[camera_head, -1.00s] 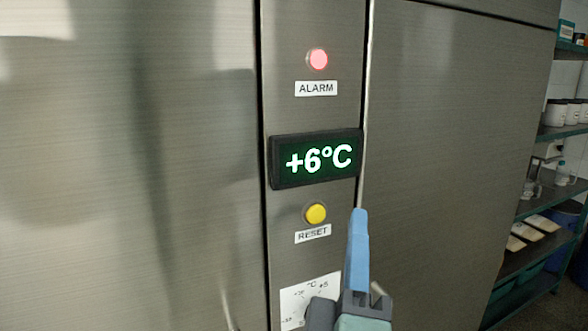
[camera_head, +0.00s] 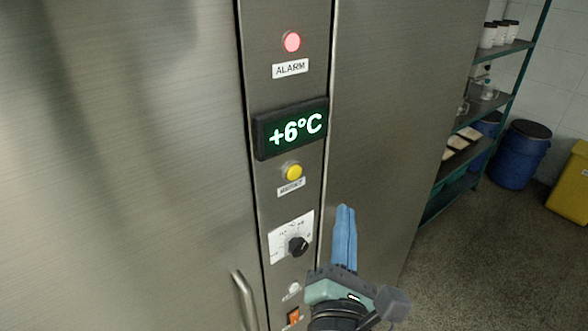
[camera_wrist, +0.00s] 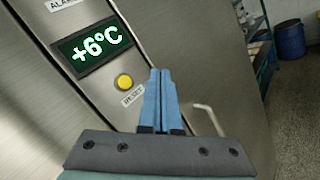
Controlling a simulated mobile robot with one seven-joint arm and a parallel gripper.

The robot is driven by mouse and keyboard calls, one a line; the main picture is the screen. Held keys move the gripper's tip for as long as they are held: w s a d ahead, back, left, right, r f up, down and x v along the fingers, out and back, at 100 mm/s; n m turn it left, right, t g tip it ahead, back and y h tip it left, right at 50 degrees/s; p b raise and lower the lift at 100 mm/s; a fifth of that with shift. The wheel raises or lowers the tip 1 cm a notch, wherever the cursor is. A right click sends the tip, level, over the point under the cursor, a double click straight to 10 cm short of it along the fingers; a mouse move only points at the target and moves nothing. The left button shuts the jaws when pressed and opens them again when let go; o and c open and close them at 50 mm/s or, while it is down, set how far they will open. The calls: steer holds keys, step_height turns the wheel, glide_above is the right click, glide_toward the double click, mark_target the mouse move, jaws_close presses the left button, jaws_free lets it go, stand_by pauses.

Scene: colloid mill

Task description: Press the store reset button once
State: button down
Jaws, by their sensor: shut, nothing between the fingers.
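The yellow round reset button (camera_head: 291,171) sits on the steel panel below the display, with a label (camera_head: 291,187) under it that is blurred now. The button also shows in the wrist view (camera_wrist: 124,82), left of my fingertips. My gripper (camera_head: 345,208) has blue fingers shut together with nothing between them. In the head view its tips are to the right of and below the button, apart from it.
A dial with a black knob (camera_head: 298,246) is below the button, and an orange switch (camera_head: 293,316) is lower. A door handle (camera_head: 244,299) stands out at lower left. Shelves (camera_head: 487,100), a blue drum (camera_head: 519,154) and a yellow bin (camera_head: 572,187) are at the right.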

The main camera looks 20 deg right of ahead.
steer(key=b, duration=0.4)
glide_toward(301, 171)
steer(key=w+d, duration=0.3)
steer(key=d, duration=0.1)
steer(key=shift+w+a+r, duration=0.35)
steer(key=shift+w+r, duration=0.1)
steer(key=shift+w, duration=0.15)
steer(key=shift+w, duration=0.15)
stand_by(1.2)
steer(key=shift+w+a, duration=0.15)
steer(key=shift+w, duration=0.1)
steer(key=shift+w+a, duration=0.15)
steer(key=shift+w, duration=0.25)
stand_by(0.7)
steer(key=shift+s, duration=0.1)
steer(key=shift+s+d+p, duration=0.3)
steer(key=shift+s+p, duration=0.35)
steer(key=shift+s, duration=0.05)
